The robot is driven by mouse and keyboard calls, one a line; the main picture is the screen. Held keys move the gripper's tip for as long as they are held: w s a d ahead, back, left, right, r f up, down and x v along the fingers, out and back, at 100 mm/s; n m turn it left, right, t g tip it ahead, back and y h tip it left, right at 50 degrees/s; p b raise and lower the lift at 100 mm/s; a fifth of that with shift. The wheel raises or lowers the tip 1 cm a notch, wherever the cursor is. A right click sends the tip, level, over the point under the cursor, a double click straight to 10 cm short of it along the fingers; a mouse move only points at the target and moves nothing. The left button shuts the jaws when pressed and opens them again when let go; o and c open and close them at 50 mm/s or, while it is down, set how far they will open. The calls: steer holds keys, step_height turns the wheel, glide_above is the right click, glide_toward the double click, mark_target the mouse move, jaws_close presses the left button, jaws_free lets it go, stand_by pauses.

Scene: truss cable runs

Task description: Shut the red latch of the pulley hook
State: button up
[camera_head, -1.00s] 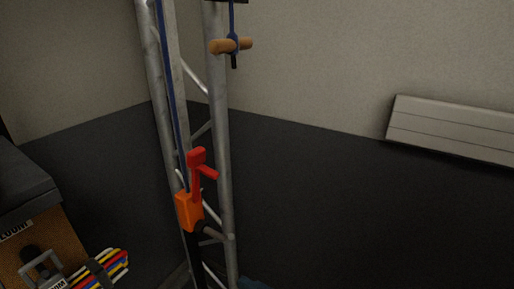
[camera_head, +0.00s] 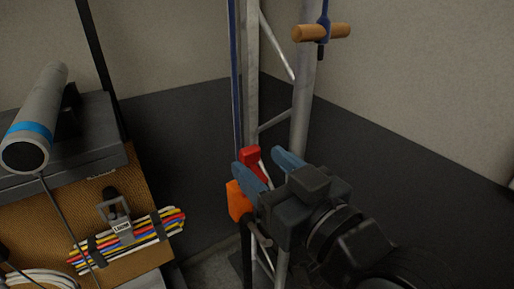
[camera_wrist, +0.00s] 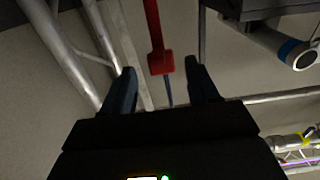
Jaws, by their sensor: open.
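The red latch (camera_head: 251,158) stands up above the orange body (camera_head: 238,201) of the pulley hook, beside the metal truss. My gripper (camera_head: 263,158) has its two blue-grey fingers apart, one on each side of the latch in the picture. In the wrist view the red latch (camera_wrist: 160,62) shows as a block on a red bar, between the open fingers (camera_wrist: 159,72) with a gap on both sides. I see no contact. My fingers and wrist hide part of the latch's lower arm and the orange body in the head view.
A truss upright (camera_head: 302,110) rises right behind the latch, and a blue rope (camera_head: 234,70) runs up beside it. A wooden toggle (camera_head: 321,32) hangs above. At left stand a dark case with a grey tube (camera_head: 38,110) and a brown panel with coloured cables (camera_head: 130,240).

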mark_target(253, 158)
steer(key=shift+p+x, duration=0.35)
steer(key=shift+x, duration=1.7)
steer(key=shift+c, duration=0.2)
jaws_close()
